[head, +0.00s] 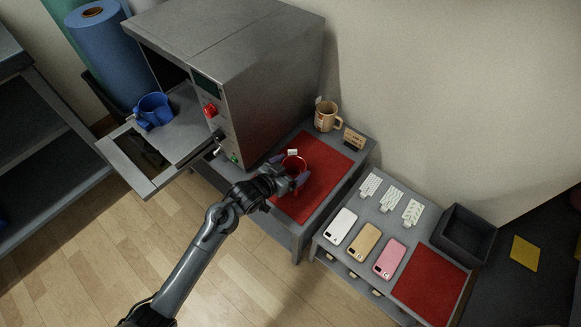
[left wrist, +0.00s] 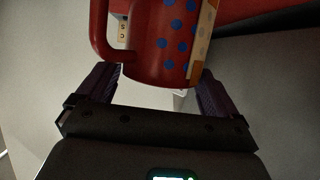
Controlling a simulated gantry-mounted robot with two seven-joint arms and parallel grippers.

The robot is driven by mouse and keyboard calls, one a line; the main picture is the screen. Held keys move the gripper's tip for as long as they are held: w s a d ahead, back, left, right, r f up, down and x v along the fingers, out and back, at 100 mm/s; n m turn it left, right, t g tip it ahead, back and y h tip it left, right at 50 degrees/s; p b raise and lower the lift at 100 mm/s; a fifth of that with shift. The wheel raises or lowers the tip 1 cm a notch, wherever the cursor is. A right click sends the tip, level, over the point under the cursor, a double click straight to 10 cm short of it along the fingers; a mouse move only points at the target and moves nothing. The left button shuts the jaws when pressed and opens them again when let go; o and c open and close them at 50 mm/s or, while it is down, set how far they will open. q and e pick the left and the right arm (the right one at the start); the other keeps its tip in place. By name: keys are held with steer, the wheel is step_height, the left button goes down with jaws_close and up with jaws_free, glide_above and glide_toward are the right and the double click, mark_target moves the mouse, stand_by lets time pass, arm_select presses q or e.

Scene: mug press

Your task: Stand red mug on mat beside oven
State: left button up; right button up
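My right gripper is not in view.
The oven door (head: 140,160) is open, with a blue mug (head: 153,110) on it. A tan mug (head: 327,115) and a small sign (head: 354,139) stand behind the mat. A second table holds phones (head: 364,243), cards, another red mat (head: 430,285) and a dark bin (head: 464,234).

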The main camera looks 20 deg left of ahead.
arm_select(q)
steer(key=shift+o, duration=0.3)
steer(key=shift+r, duration=0.15)
steer(key=shift+s+a+r, duration=0.1)
steer(key=shift+s+r, duration=0.05)
steer(key=shift+s, duration=0.05)
steer(key=p+v, duration=0.2)
steer(key=v, duration=0.9)
steer(key=s+f+g+y, duration=0.2)
steer(key=s+g, duration=0.2)
steer(key=s, duration=0.7)
steer(key=s+f+n+g+y, duration=0.1)
steer(key=s+g, duration=0.4)
steer(key=s, duration=0.7)
steer(key=shift+f+y, duration=0.35)
steer(key=shift+y, duration=0.05)
step_height(320, 180, up, 31)
steer(key=p, duration=3.1)
